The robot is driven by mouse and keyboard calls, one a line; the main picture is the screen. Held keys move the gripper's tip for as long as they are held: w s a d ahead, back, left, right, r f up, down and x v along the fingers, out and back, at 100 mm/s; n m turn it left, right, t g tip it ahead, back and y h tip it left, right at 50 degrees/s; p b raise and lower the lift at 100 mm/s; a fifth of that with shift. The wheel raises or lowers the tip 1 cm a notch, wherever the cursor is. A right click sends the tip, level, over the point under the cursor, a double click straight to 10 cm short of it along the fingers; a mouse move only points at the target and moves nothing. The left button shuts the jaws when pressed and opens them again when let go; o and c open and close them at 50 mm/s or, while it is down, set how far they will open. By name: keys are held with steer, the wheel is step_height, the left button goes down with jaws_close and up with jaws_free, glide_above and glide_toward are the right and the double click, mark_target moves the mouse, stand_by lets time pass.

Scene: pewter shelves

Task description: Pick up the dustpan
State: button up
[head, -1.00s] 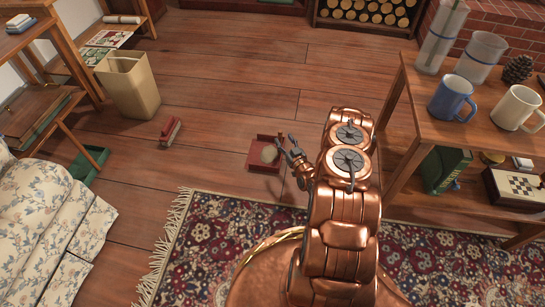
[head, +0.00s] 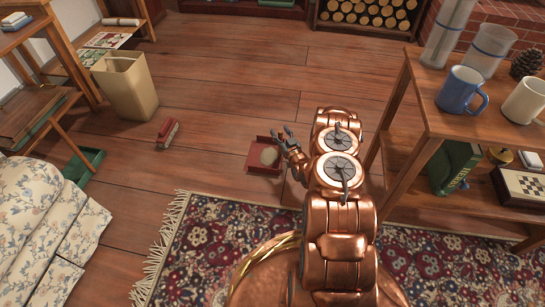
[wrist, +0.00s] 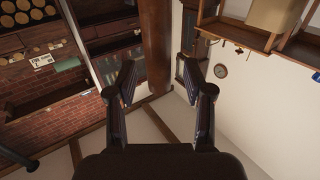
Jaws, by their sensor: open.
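A red, shallow, tray-like thing that looks like the dustpan (head: 256,167) lies on the wooden floor in the head view, just beyond the rug. A round, pale beige shape shows in its middle. My gripper (head: 281,132) is open and empty. In the picture it overlaps the right edge of the dustpan; its height above the floor is hard to tell. In the wrist view my open gripper (wrist: 160,80) has nothing between its fingers, and the dustpan does not show there.
A small red object (head: 168,132), perhaps a brush, lies to the left. A beige bin (head: 128,90) stands behind it. A wooden shelf (head: 440,105) with mugs is close on the right of my arm. A patterned rug (head: 200,245) lies in front. Open floor extends beyond.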

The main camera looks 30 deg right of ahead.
steer(key=shift+w, duration=0.1)
steer(key=shift+c, duration=0.2)
jaws_close()
stand_by(0.5)
